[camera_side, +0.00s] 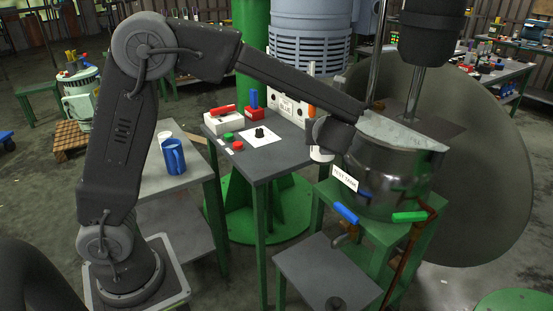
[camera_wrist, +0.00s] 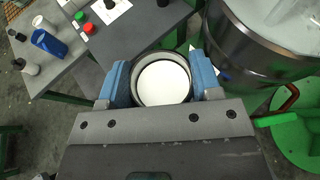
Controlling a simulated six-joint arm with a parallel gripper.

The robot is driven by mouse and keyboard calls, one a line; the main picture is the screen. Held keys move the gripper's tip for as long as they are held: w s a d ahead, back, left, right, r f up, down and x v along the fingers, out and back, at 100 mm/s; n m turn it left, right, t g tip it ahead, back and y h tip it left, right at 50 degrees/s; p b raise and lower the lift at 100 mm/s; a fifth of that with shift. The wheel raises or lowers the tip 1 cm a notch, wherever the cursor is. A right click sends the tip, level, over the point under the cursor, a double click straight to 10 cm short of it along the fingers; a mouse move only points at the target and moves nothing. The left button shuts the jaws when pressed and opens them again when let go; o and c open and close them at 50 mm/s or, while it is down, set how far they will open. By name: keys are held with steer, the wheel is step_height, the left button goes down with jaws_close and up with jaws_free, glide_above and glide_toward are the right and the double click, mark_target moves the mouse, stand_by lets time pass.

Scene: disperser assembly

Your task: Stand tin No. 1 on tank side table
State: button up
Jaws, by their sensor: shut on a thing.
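My gripper (camera_wrist: 163,82) is shut on a round tin (camera_wrist: 163,83) with pale contents, its blue fingers on either side of the rim. In the side view the tin's white lower part (camera_side: 320,154) shows under my gripper (camera_side: 325,135), between the control table and the tank. It looks upright. I cannot read its number. The metal test tank (camera_side: 390,180) stands just right of the tin on a green stand; it also shows in the wrist view (camera_wrist: 260,50). A low grey table (camera_side: 325,272) stands in front of the tank, with a small dark round thing on it.
The grey control table (camera_side: 265,165) holds red and green buttons, a white sheet with a black knob, and boxes at the back. A blue jug (camera_side: 174,157) and a white cup stand on the left table. Blue and green handled valves (camera_side: 345,214) stick out before the tank.

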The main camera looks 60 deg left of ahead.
steer(key=s+a+n+g+y, duration=0.1)
steer(key=s+a, duration=0.2)
steer(key=a, duration=1.4)
steer(key=s+a+n+g+y, duration=0.1)
steer(key=s+a+n+g, duration=0.15)
steer(key=a, duration=1.35)
steer(key=shift+m+t, duration=0.45)
steer(key=shift+t, duration=0.1)
steer(key=shift+w+d+f, duration=1)
steer(key=shift+w+f, duration=0.65)
steer(key=shift+f, duration=1)
steer(key=shift+w+d+f, duration=1)
steer(key=shift+w+f, duration=0.65)
steer(key=shift+f, duration=0.95)
steer(key=shift+w+d+f, duration=1)
steer(key=shift+w+f, duration=0.65)
steer(key=shift+f, duration=1)
steer(key=shift+f, duration=0.15)
steer(key=o, duration=1.2)
steer(key=shift+c, duration=0.2)
